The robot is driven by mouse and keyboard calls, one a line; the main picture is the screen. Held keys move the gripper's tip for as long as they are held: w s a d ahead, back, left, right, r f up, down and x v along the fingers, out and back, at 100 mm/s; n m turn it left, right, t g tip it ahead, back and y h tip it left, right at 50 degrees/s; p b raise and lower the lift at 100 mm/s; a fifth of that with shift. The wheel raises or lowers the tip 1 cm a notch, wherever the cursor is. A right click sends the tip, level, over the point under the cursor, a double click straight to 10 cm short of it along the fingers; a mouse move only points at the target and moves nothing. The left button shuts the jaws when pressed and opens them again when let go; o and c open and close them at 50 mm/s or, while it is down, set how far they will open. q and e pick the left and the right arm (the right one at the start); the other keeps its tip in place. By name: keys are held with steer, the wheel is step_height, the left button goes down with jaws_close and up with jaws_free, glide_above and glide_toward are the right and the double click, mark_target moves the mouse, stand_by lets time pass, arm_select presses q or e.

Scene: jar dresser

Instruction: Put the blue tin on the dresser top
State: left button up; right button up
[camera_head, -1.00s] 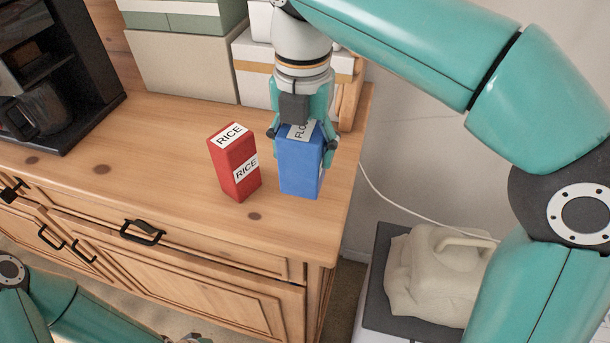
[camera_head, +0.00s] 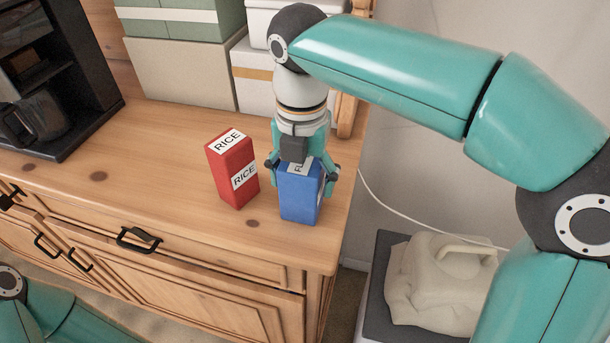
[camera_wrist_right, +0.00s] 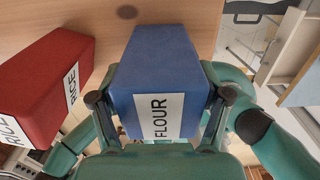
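The blue tin (camera_head: 299,200), labelled FLOUR, is upright at the right end of the wooden dresser top (camera_head: 180,150). Its base is at or just above the wood; I cannot tell whether it touches. My right gripper (camera_head: 302,168) points down over the tin, with one finger on each side of it, and looks shut on its upper part. In the right wrist view the blue tin (camera_wrist_right: 165,65) fills the space between the fingers of the right gripper (camera_wrist_right: 160,97). My left gripper is out of view; only part of that arm shows at bottom left.
A red RICE tin (camera_head: 232,172) stands close to the left of the blue tin. A black coffee machine (camera_head: 55,80) is at the far left, with stacked boxes (camera_head: 180,65) behind. The dresser's right edge is close. A beige jug-like object (camera_head: 440,280) is lower right.

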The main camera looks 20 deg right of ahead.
steer(key=shift+o, duration=0.2)
steer(key=shift+r, duration=0.15)
step_height(320, 180, up, 12)
steer(key=p, duration=0.2)
steer(key=shift+p, duration=0.4)
